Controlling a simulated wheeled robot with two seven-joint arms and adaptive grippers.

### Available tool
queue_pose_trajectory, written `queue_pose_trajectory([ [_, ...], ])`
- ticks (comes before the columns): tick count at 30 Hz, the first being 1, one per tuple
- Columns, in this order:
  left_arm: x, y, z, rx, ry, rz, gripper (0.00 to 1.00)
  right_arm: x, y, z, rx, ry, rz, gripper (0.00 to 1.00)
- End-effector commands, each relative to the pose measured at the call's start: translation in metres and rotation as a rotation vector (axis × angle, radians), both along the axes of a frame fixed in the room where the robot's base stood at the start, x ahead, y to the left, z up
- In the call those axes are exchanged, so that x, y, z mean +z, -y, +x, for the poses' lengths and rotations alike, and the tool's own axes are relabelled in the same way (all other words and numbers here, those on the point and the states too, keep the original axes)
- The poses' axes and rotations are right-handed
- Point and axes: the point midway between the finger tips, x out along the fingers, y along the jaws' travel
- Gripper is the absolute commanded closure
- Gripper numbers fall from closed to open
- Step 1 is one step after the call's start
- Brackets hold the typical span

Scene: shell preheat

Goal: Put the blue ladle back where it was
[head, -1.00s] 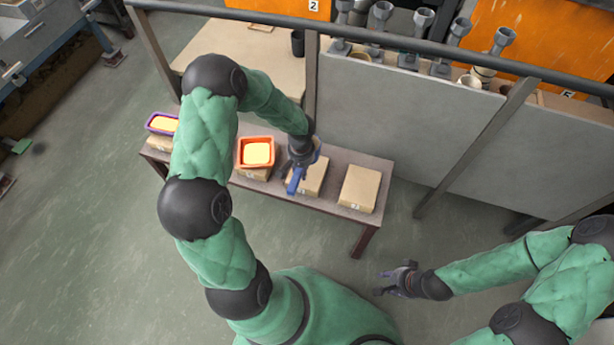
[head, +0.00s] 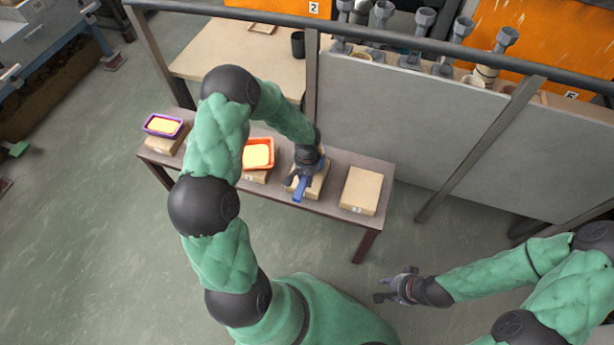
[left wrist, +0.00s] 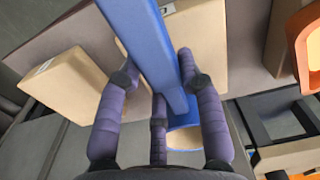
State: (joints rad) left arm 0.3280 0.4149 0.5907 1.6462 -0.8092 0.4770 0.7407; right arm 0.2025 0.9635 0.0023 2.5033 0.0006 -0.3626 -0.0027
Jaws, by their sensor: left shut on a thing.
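The blue ladle (head: 300,189) is held in my left gripper (head: 303,176), above a tan box on the bench, just right of the orange tray. In the left wrist view the ladle's long flat blue handle (left wrist: 155,45) runs between the purple fingers of the left gripper (left wrist: 160,72). The fingers are shut on this handle. The bowl end is partly hidden by the gripper. Whether the ladle touches the box below cannot be told. My right gripper (head: 394,287) is empty, its fingers apart, over the floor to the right of the bench.
The narrow bench (head: 335,158) carries tan boxes, one bare at its right end (head: 362,191). An orange tray (head: 259,141) and a purple tray (head: 149,119), both with yellow contents, sit on boxes. A grey panel (head: 400,120) and rail stand behind.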

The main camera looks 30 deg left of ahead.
Motion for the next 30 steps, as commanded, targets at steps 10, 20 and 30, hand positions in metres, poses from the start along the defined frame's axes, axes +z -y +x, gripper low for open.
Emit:
queue_pose_trajectory([
  [10,-0.001,0.0,0.0,0.0,0.0,0.0,0.4,-0.001,0.0,0.0,0.0,0.0,0.0,0.66],
  [20,0.022,0.0,0.0,0.002,0.002,0.001,0.4,0.012,0.0,0.0,0.0,0.0,0.0,0.66],
  [30,0.09,0.001,-0.002,0.001,0.002,0.001,0.4,0.039,0.0,0.0,0.0,0.0,0.0,0.66],
])
